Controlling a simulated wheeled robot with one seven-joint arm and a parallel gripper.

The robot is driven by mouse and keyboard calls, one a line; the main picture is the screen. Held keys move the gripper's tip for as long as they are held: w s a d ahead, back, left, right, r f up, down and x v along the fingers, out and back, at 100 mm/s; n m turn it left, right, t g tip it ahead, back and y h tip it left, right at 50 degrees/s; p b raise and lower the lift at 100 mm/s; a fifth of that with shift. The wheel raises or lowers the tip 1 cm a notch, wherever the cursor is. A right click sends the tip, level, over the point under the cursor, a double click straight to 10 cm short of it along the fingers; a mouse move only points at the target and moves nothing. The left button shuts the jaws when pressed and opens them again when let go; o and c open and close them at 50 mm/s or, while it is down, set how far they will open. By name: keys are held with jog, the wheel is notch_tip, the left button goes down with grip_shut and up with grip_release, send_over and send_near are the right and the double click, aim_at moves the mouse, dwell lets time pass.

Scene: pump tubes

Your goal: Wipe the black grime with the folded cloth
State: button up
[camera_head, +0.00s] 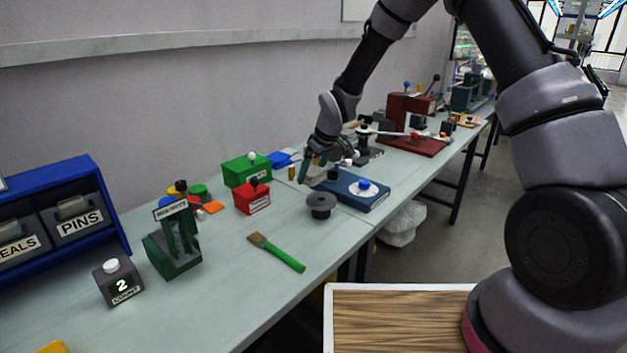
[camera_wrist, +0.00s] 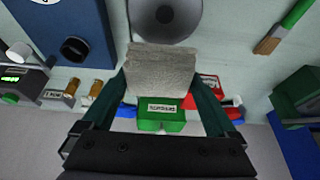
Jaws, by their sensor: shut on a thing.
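My gripper (camera_head: 308,168) hangs over the table beside the blue block. It is shut on the folded cloth (camera_wrist: 160,72), a light grey, thick rectangular pad held between both fingers in the wrist view. In the head view the cloth (camera_head: 314,178) shows only as a small pale patch at the fingertips. I cannot make out the black grime for certain in either view. A dark grey round piece with a raised hub (camera_head: 320,203) stands on the table just in front of the gripper. It also shows at the top of the wrist view (camera_wrist: 165,14).
A blue block (camera_head: 352,190) with a blue knob on a white disc is right of the gripper. A red box (camera_head: 252,198) and a green box (camera_head: 246,170) stand to its left. A green-handled brush (camera_head: 277,252) lies in front. Bare table surrounds the brush.

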jog(key=shift+r, duration=1.55)
